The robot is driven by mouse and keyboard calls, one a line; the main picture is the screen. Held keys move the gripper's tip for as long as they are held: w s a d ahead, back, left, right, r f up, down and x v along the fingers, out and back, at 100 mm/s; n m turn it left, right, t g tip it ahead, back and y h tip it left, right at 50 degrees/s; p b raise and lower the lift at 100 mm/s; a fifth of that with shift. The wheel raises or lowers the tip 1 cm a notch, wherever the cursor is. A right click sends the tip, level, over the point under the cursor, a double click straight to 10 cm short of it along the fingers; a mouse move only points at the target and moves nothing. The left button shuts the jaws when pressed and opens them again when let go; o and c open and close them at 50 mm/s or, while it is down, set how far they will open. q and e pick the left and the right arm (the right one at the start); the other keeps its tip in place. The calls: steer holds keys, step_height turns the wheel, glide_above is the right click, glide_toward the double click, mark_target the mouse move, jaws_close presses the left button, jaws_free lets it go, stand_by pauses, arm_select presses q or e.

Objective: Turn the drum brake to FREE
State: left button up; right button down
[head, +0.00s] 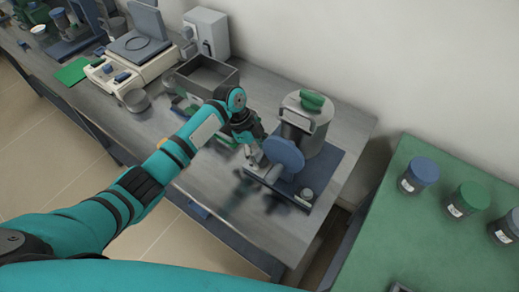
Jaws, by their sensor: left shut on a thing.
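The drum unit (318,131) is a grey metal drum with a green knob on top and a pale handle frame at its front. It stands on a dark blue base plate (325,172) at the right end of the grey bench. A blue disc (284,154) stands upright in front of the drum. My left gripper (253,160) is at the left edge of the disc, low over the base, shut on a small part there that its fingers mostly hide. I cannot read any brake marking or setting. My right gripper is not in view.
A small round grey fitting (306,194) sits at the base plate's front right corner. An open grey box (206,75) and a balance (137,50) stand further left. A green table (440,235) with several lidded jars is at the right, across a gap.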

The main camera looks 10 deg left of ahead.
arm_select(q)
steer(key=n+p, duration=0.1)
steer(key=n+t+p, duration=0.1)
steer(key=n+p, duration=0.1)
steer(key=n+t+p, duration=0.1)
steer(key=n+p, duration=0.1)
steer(key=shift+s+r, duration=0.1)
steer(key=shift+r, duration=0.2)
steer(key=n+t+p, duration=0.1)
steer(key=n+p, duration=0.1)
steer(key=n, duration=0.1)
steer(key=shift+p, duration=0.35)
steer(key=shift+f+n+t+y+p, duration=0.15)
steer(key=shift+n+t+y+p, duration=0.25)
steer(key=shift+n, duration=0.4)
steer(key=o, duration=1.2)
steer(key=shift+f, duration=0.1)
steer(key=v, duration=1.2)
